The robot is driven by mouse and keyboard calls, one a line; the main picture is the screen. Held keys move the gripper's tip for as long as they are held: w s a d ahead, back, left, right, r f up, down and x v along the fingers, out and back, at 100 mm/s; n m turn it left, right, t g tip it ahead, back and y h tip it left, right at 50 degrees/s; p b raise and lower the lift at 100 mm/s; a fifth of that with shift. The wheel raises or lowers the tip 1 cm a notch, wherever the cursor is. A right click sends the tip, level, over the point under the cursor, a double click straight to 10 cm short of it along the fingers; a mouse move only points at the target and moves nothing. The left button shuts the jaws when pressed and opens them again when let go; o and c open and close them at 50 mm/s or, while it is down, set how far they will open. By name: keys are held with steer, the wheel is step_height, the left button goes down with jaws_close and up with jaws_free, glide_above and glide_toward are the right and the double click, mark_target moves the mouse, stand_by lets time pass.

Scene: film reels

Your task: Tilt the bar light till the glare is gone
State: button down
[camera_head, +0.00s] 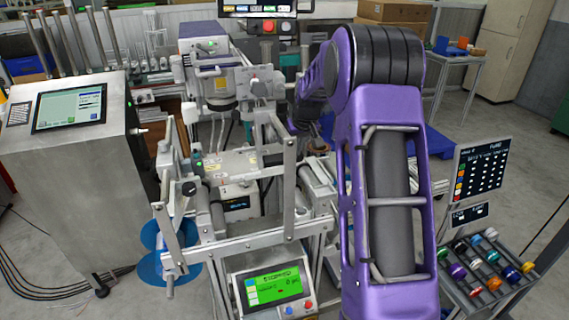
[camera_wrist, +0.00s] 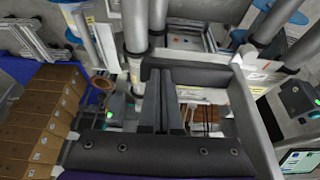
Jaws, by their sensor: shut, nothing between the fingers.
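I cannot clearly single out the bar light or any glare. A long grey bar-shaped housing with labels (camera_head: 240,161) lies across the middle of the machine in the head view, and it may be the light. In the wrist view a dark horizontal bar (camera_wrist: 205,77) crosses just beyond the fingers; I cannot tell if it is the same part. My gripper (camera_wrist: 160,78) is shut and empty, its dark fingers together near that bar. I cannot tell whether they touch it. In the head view my purple arm reaches into the machine, and the gripper is not clearly visible.
The machine's metal frame posts and rails (camera_head: 288,190) stand close around my arm. A green screen (camera_head: 272,286) sits at the front, and a control cabinet (camera_head: 70,150) at left. A rack of coloured reels (camera_head: 490,268) is at right. Cardboard boxes (camera_wrist: 40,115) show in the wrist view.

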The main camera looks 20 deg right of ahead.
steer(key=shift+s+a+f+b, duration=0.1)
steer(key=shift+s+f+b, duration=0.15)
steer(key=shift+f+b, duration=0.45)
steer(key=shift+s+a+f+b, duration=0.1)
steer(key=shift+s+f+b, duration=0.2)
steer(key=shift+f, duration=0.55)
stand_by(0.8)
steer(key=shift+w, duration=0.1)
steer(key=shift+w+d+r+p, duration=0.1)
steer(key=shift+w+r+p, duration=0.1)
steer(key=shift+r+p, duration=0.4)
steer(key=shift+w+r+p, duration=0.2)
steer(key=shift+r+p, duration=0.2)
steer(key=shift+r, duration=0.25)
steer(key=shift+w+d+r+p, duration=0.1)
steer(key=shift+w+r+p, duration=0.1)
steer(key=shift+r+p, duration=1.15)
steer(key=shift+r, duration=0.9)
